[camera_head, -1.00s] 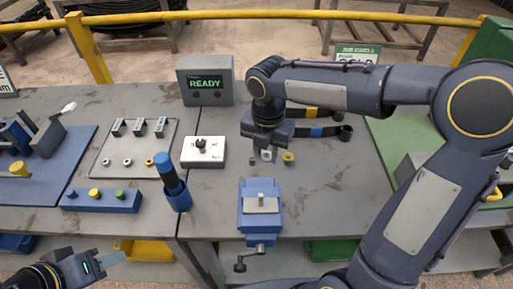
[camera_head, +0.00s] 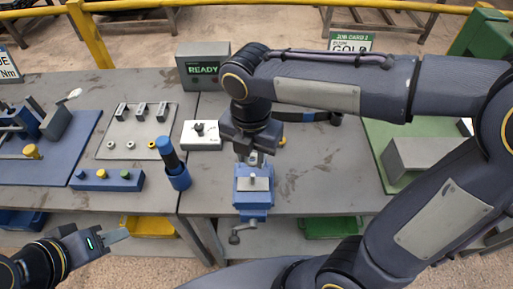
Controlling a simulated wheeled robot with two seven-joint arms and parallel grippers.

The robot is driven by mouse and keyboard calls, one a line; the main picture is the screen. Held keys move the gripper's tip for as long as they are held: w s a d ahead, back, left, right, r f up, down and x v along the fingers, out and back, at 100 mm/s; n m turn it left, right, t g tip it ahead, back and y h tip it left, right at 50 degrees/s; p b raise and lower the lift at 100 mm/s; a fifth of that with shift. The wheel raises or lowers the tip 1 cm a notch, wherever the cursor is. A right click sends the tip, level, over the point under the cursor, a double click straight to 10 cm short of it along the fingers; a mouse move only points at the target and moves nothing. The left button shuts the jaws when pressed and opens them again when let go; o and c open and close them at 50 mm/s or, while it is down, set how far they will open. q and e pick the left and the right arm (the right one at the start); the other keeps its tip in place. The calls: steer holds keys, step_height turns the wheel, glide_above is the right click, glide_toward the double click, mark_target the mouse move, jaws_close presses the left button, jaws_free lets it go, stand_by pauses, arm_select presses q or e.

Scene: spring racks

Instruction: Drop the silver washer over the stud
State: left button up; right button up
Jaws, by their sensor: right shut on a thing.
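A blue vise (camera_head: 253,200) stands near the front edge of the table, with a pale metal block and a short upright stud (camera_head: 252,180) on top. My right gripper (camera_head: 255,160) points down just above and behind the stud. It is shut on a small pale grey piece, which looks like the silver washer but is mostly hidden by the fingers. The piece is apart from the vise as far as I can tell. My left gripper (camera_head: 117,236) is low at the left, in front of the table, away from the vise; its finger gap cannot be made out.
A grey tray (camera_head: 124,155) at left holds silver and gold rings and several clips. A blue cup with a blue-handled tool (camera_head: 168,155) stands left of the vise. A white switch box (camera_head: 202,142) and a READY display (camera_head: 203,70) stand behind.

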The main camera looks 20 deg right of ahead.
mark_target(252, 176)
stand_by(0.3)
steer(key=shift+f+b, duration=1.7)
steer(key=shift+f, duration=0.9)
steer(key=shift+p, duration=0.45)
steer(key=shift+f+b, duration=0.8)
steer(key=shift+f, duration=0.35)
steer(key=o, duration=1.3)
steer(key=shift+o, duration=0.2)
steer(key=shift+r, duration=0.15)
